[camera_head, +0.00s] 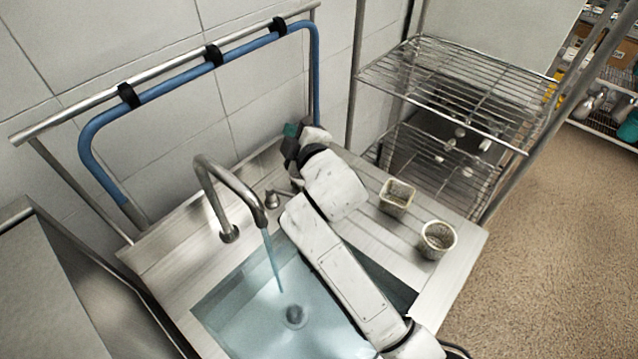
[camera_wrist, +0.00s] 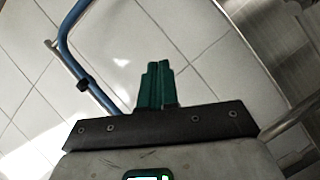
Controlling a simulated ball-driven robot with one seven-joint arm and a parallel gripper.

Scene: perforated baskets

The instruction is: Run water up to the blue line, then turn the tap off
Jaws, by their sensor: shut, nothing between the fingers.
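The tap (camera_head: 228,185) is a curved metal spout at the back of the steel sink (camera_head: 160,262). A stream of water (camera_head: 273,262) runs from it into the basin, where pale blue water lies above the drain (camera_head: 295,316). A small metal knob (camera_head: 272,199) stands right of the spout. I cannot make out a blue line in the basin; my arm hides part of its right side. My gripper (camera_head: 291,131) is behind the knob near the wall, apart from it. In the wrist view its green fingers (camera_wrist: 157,68) are together and empty, facing the tiles.
A blue hose (camera_head: 190,84) hangs on a wall rail behind the sink. Two small perforated baskets (camera_head: 397,197) (camera_head: 437,240) stand on the drainboard at right. A wire rack (camera_head: 455,85) rises behind them. A steel counter (camera_head: 60,290) is at left.

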